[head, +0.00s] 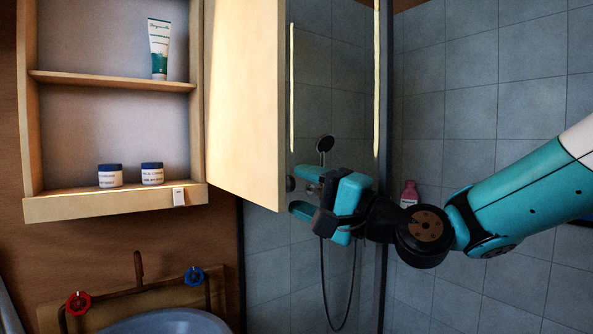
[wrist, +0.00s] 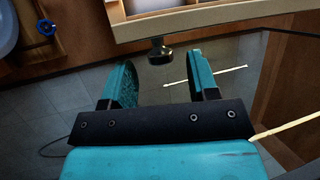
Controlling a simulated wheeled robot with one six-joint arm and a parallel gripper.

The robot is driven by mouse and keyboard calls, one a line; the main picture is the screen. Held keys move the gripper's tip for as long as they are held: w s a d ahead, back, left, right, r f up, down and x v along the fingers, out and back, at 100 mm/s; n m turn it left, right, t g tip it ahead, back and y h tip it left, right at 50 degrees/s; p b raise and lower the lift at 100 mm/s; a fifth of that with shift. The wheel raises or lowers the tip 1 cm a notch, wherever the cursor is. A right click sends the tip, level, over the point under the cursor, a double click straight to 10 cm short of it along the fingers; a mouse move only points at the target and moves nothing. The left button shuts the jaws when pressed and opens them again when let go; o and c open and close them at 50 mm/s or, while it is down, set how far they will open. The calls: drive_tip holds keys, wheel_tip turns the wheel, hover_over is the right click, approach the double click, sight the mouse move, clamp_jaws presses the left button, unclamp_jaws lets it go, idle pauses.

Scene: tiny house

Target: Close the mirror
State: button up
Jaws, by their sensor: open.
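The mirror door of the wall cabinet stands wide open. Its pale wooden inner side (head: 245,95) faces left, and its mirror face (head: 335,75), with lit strips, faces right; the mirror also shows in the wrist view (wrist: 256,100). A small dark knob (head: 290,184) sits low on the mirror face near its free edge. My gripper (head: 303,196) is open at the knob, on the mirror side. In the wrist view the knob (wrist: 158,49) lies just beyond and between the fingertips (wrist: 162,63). Contact cannot be told.
The open cabinet (head: 115,205) holds a tube (head: 159,48) and two small jars (head: 110,176) (head: 152,173). A sink (head: 165,321) with red and blue taps is below. A pink bottle (head: 409,194) and tiled walls are behind my arm.

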drive_tip(key=shift+x, duration=0.95)
drive_tip(key=shift+c, duration=0.2)
clamp_jaws()
